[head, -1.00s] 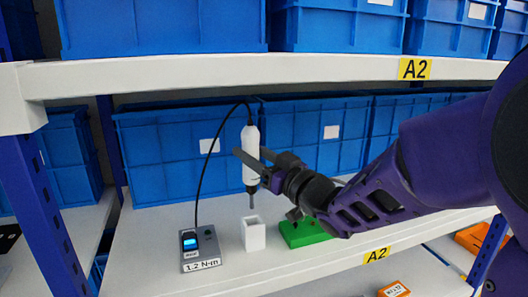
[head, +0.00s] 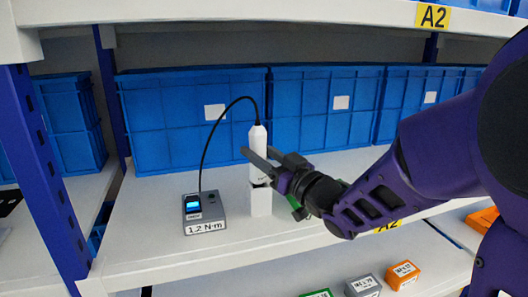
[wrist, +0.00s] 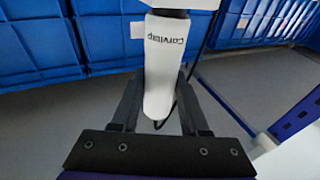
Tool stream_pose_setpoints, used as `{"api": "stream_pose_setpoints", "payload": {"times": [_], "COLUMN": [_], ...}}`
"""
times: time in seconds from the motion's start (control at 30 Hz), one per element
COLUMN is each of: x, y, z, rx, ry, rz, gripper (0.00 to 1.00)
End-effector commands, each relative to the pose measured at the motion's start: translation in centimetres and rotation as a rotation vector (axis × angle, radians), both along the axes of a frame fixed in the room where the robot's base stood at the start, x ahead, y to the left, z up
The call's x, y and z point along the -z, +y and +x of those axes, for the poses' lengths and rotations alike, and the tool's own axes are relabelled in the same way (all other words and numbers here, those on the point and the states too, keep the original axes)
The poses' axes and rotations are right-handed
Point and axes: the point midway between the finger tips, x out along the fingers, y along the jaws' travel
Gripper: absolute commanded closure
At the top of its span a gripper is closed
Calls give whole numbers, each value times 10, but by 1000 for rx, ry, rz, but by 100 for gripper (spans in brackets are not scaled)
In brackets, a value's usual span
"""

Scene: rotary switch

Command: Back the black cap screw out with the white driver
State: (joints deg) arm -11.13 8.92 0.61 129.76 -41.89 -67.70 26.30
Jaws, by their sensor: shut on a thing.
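The white driver (head: 258,145) stands upright with its black cable rising from its top. My gripper (head: 264,168) is shut on its body. In the wrist view, the driver (wrist: 165,70) lies between my two fingers, with dark lettering along it. The driver's lower end is at the top of the white square holder (head: 260,203); its bit is hidden, apparently inside the holder. The black cap screw is not visible in either view.
A grey controller box (head: 204,210) marked 1.2 N·m, with a lit blue screen, stands left of the holder. A green block (head: 300,210) is partly hidden behind my arm. Blue bins (head: 190,120) line the back. Small boxes (head: 403,274) sit on the shelf below.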

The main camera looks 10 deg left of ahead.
Motion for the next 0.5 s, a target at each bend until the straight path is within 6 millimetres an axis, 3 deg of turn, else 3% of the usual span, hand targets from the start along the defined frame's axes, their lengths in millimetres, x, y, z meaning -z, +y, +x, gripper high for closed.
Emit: {"api": "stream_pose_setpoints", "payload": {"times": [0.5], "x": [3], "y": [0], "z": [0], "rx": [-1], "ry": [-3], "rz": [2], "gripper": [100]}}
